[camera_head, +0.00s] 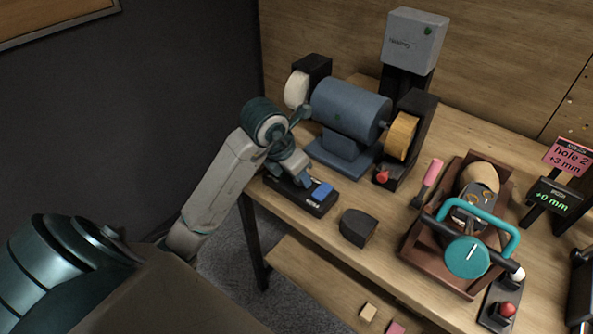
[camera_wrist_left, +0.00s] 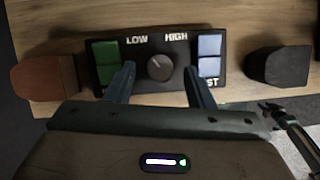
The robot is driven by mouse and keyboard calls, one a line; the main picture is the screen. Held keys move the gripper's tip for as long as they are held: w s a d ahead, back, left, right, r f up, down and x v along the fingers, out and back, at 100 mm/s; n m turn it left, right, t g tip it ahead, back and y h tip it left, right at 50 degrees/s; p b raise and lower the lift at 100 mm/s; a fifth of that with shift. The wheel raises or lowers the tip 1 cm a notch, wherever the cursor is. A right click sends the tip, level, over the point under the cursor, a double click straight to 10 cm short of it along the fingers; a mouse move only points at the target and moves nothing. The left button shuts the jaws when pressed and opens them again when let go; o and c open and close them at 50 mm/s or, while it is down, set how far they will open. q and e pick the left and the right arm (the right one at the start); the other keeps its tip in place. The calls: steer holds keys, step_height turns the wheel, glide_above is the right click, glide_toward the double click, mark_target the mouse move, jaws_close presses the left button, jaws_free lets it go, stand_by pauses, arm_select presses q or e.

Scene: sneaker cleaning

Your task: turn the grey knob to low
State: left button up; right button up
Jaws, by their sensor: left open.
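The grey knob (camera_wrist_left: 160,67) sits on the black control box (camera_wrist_left: 177,40) between a green button (camera_wrist_left: 107,62) and a pale blue button (camera_wrist_left: 208,55). LOW is printed at its upper left and HIGH at its upper right. The small mark on the knob seems to point up between the two words, but it is faint. My left gripper (camera_wrist_left: 160,72) is open, with one finger on either side of the knob and gaps visible. In the head view my left gripper (camera_head: 302,181) is over the box (camera_head: 310,208) and hides the knob.
A blue bench grinder (camera_head: 350,110) stands behind the box. A black wedge-shaped block (camera_head: 357,228) lies to its right, and a brown block (camera_wrist_left: 45,76) shows left in the wrist view. A brown clamp fixture with a teal handle (camera_head: 467,257) stands further right.

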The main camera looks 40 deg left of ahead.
arm_select(q)
steer(key=shift+p+v, duration=0.65)
steer(key=shift+v, duration=0.45)
steer(key=p+v, duration=0.4)
steer(key=v, duration=0.3)
steer(key=shift+s+r+p, duration=0.25)
steer(key=shift+r+p, duration=0.05)
steer(key=shift+p, duration=0.05)
arm_select(e)
steer(key=s+r, duration=0.4)
steer(key=shift+s, duration=0.15)
steer(key=shift+r, duration=0.1)
